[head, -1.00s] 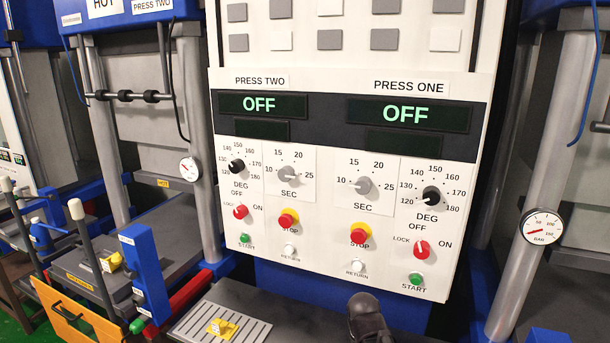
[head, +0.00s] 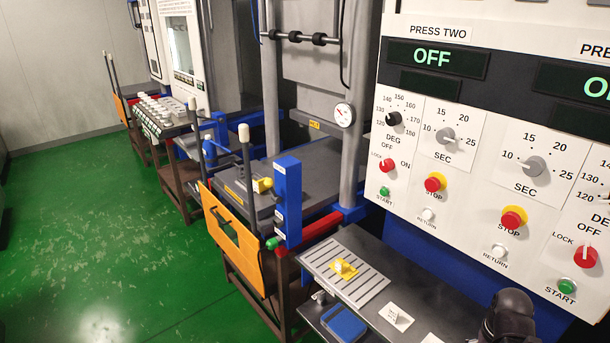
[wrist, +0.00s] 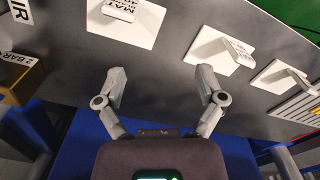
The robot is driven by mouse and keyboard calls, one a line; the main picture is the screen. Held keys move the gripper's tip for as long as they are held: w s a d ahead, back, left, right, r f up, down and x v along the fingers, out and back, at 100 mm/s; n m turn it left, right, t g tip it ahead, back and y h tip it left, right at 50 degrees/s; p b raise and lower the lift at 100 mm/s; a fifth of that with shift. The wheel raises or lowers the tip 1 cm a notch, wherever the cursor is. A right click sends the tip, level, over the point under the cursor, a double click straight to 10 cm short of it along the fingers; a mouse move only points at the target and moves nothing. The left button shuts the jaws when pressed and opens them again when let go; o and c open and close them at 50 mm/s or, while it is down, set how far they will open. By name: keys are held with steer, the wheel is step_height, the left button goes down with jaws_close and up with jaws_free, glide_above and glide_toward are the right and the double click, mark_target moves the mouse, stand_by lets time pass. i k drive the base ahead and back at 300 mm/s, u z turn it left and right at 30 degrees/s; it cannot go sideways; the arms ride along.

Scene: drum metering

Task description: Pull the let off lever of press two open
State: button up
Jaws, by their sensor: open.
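Press two stands left of the control panel (head: 480,150) in the head view, with a grey bed (head: 240,195) and an orange front guard (head: 236,238). A green knob (head: 272,243) is at the foot of a blue upright block (head: 288,203). I cannot read which one is the let off lever. My gripper (wrist: 160,78) is open and empty in the wrist view, above a grey bench surface with labelled white plates. None of the levers shows in the wrist view.
A grey bench (head: 385,285) with a slatted plate and yellow block (head: 343,268) stands before the panel. A blue tray (head: 343,322) sits below. Green floor (head: 110,240) is clear on the left. White label plates (wrist: 217,47) lie near my gripper.

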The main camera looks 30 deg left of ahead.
mark_target(268, 182)
steer(key=z, duration=1.3)
steer(key=k, duration=0.1)
steer(key=u, duration=2.75)
